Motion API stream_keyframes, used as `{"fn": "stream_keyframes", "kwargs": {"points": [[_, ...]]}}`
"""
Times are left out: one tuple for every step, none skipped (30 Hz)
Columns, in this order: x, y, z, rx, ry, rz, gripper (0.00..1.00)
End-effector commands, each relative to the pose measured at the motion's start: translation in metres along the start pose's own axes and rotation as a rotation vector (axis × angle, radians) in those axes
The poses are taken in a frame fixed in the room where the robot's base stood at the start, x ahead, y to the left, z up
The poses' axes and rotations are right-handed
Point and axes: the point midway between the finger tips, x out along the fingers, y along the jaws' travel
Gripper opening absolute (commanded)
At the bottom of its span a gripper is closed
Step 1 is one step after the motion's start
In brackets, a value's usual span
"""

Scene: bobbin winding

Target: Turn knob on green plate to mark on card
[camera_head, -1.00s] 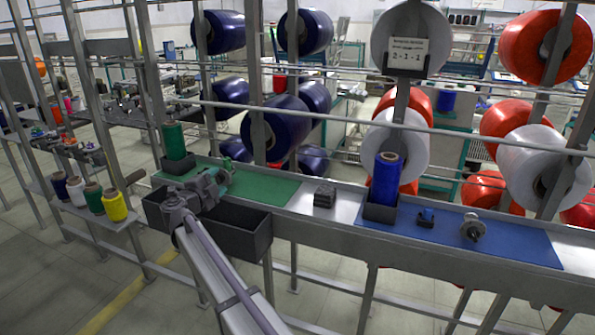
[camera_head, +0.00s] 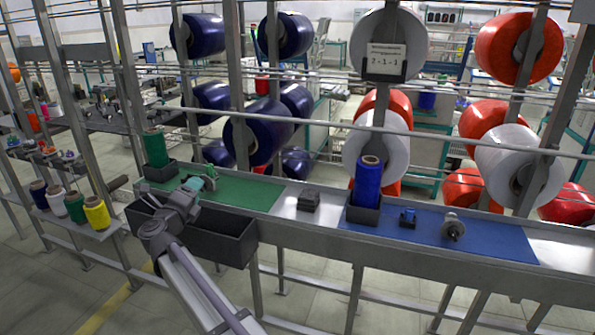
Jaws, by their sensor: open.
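The green plate (camera_head: 255,194) lies on the left part of the long metal shelf. A small teal and grey device (camera_head: 203,179) stands on it, partly hidden by my arm; I cannot make out its knob or a mark. A white card (camera_head: 385,57) with a line of large characters, seemingly "2-1-1", hangs on a post at upper centre. My gripper (camera_head: 190,190) is at the front edge of the green plate, close to the device. It is open; its fingers are small and I cannot tell whether they touch the device.
A green spool (camera_head: 156,148) stands in a dark holder at the plate's left end. Dark bins (camera_head: 222,240) hang along the shelf front under my arm. A dark block (camera_head: 308,201), a blue spool (camera_head: 368,180) and a blue plate (camera_head: 490,242) with small fittings lie to the right.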

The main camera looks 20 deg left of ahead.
Motion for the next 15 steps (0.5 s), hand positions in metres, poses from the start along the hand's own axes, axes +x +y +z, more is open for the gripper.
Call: {"fn": "stream_keyframes", "kwargs": {"points": [[0.007,-0.013,-0.006,-0.022,-0.026,-0.005,0.57],[0.012,-0.018,-0.009,-0.036,-0.043,-0.008,0.57],[0.018,-0.026,-0.014,-0.059,-0.069,-0.012,0.57],[0.023,-0.032,-0.018,-0.078,-0.089,-0.014,0.57],[0.028,-0.038,-0.022,-0.098,-0.11,-0.017,0.57],[0.034,-0.045,-0.028,-0.124,-0.137,-0.019,0.57],[0.038,-0.051,-0.032,-0.144,-0.156,-0.02,0.57],[0.042,-0.056,-0.035,-0.165,-0.176,-0.021,0.57],[0.047,-0.063,-0.041,-0.194,-0.201,-0.021,0.57],[0.05,-0.068,-0.045,-0.216,-0.221,-0.022,0.57],[0.053,-0.072,-0.05,-0.238,-0.239,-0.021,0.57],[0.057,-0.079,-0.056,-0.267,-0.263,-0.019,0.57],[0.061,-0.085,-0.062,-0.295,-0.283,-0.018,0.57],[0.063,-0.09,-0.067,-0.323,-0.304,-0.016,0.57],[0.067,-0.097,-0.075,-0.359,-0.33,-0.011,0.57]]}}
